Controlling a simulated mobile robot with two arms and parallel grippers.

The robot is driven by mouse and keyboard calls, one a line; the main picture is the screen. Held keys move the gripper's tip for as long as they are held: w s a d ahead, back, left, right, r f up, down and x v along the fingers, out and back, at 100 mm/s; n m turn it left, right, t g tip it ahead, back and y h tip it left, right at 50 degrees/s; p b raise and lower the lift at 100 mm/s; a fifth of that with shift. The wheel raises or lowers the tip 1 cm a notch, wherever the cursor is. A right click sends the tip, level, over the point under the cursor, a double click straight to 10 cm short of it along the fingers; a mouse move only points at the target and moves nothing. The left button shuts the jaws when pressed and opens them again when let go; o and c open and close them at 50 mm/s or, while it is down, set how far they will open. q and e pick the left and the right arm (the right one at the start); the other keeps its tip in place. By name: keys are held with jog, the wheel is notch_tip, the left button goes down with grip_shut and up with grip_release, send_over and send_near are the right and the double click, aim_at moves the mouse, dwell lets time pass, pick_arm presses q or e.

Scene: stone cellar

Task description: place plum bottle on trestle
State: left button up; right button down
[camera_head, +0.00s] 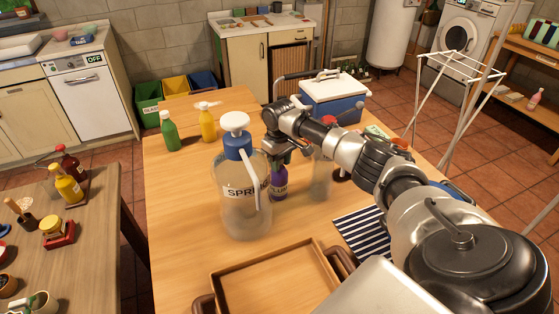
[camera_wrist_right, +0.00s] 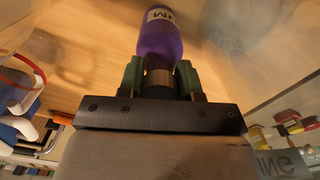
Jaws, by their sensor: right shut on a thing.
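The plum bottle (camera_head: 279,187) is small and purple with a white label. It is upright at the middle of the large wooden table (camera_head: 178,220), behind the clear spray bottle. I cannot tell whether its base touches the wood. My right gripper (camera_head: 284,160) is above it, shut on its neck. In the right wrist view the two fingers (camera_wrist_right: 160,78) pinch the neck of the purple bottle (camera_wrist_right: 158,38). A second wooden table (camera_head: 90,245) stands at the left; I cannot tell which table is the trestle. My left gripper is out of view.
The large clear spray bottle (camera_head: 240,205) stands close in front of the plum bottle. Green (camera_head: 169,132) and yellow (camera_head: 207,124) bottles are at the back left. A wooden tray (camera_head: 218,283), striped cloth (camera_head: 362,234) and blue cooler (camera_head: 335,97) surround it. The table's left side is clear.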

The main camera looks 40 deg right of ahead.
jog(key=c, duration=0.8)
grip_release()
jog(key=shift+o, duration=0.2)
notch_tip(320, 180, up, 12)
jog(key=b, duration=0.2)
